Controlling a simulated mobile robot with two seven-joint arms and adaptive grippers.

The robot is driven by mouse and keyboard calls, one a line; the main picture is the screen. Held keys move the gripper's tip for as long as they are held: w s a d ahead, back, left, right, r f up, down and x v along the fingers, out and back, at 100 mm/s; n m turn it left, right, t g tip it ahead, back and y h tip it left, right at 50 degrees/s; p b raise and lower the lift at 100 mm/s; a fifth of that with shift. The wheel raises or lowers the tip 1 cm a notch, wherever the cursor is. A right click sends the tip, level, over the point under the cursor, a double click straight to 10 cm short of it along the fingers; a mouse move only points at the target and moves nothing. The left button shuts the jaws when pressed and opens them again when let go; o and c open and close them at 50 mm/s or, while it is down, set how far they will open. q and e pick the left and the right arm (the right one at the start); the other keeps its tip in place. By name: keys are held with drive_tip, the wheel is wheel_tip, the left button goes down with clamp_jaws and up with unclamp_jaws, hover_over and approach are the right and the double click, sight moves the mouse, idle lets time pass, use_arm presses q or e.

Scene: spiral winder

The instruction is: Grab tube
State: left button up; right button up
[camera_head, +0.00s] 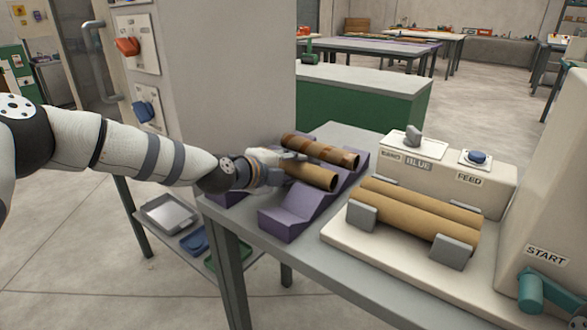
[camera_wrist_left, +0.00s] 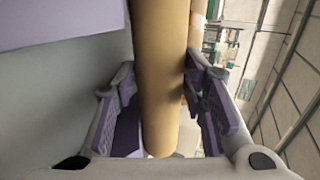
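Two brown cardboard tubes lie on the purple stepped rack (camera_head: 290,217) at the left of the table. My left gripper (camera_head: 285,168) is at the left end of the nearer tube (camera_head: 314,176), which also shows in the left wrist view (camera_wrist_left: 162,70). There the tube runs between the two purple-padded fingers, very close to both. I cannot tell whether they press on it. The farther tube (camera_head: 330,153), with darker bands, lies just behind.
Two more tubes (camera_head: 418,207) lie in grey cradles on the cream machine base (camera_head: 350,240) to the right. A grey pillar (camera_head: 225,70) stands behind my left arm.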

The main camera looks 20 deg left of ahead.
use_arm(q)
drive_tip(key=c, duration=0.5)
